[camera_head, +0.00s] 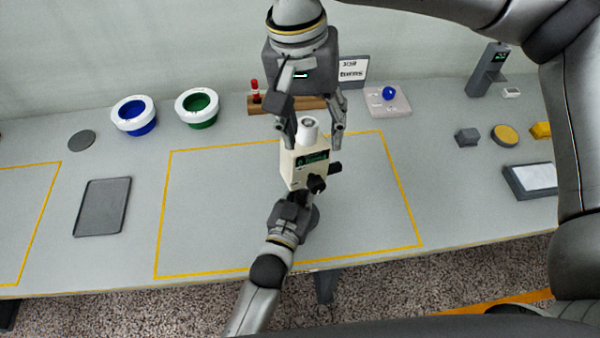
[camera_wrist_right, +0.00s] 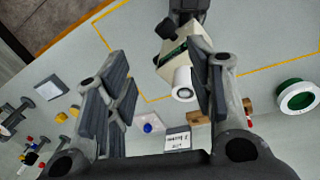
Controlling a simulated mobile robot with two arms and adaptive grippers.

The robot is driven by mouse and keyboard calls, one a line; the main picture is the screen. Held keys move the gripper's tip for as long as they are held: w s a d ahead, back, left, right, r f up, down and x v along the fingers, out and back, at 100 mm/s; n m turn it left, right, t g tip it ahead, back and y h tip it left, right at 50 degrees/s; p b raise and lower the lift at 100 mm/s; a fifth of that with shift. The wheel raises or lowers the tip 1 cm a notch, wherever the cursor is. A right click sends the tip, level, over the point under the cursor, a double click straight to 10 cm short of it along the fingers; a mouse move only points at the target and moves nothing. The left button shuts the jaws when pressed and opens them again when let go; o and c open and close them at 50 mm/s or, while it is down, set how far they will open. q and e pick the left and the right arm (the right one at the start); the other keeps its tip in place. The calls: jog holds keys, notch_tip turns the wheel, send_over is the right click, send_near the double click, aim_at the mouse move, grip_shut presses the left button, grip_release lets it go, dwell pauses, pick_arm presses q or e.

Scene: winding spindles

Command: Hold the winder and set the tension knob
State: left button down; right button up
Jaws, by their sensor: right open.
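The winder (camera_head: 304,168) is a cream box with a dark green display, a white round spindle on top and black knobs low on its front and side. It stands inside the yellow outline in the head view. My right gripper (camera_head: 313,141) points down over it, open, with its fingers either side of the spindle. In the right wrist view the winder (camera_wrist_right: 172,60) shows beside the right-hand finger, with a black knob (camera_wrist_right: 166,28) at its far side. My left gripper (camera_head: 292,212) is close against the winder's lower front; its fingertips are hidden.
A blue-lined bowl (camera_head: 134,108) and a green-lined bowl (camera_head: 197,94) stand at back left. A wooden rack (camera_head: 262,107) and a pad with a blue ball (camera_head: 389,93) are behind the winder. A grey tray (camera_head: 102,207) lies left. The outlined area beside the winder is clear.

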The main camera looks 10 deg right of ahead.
jog(key=shift+r, duration=0.1)
notch_tip(320, 180, up, 12)
jog(key=a, duration=0.1)
jog(key=shift+w+a, duration=0.25)
jog(key=shift+a, duration=0.1)
jog(key=shift+f, duration=0.2)
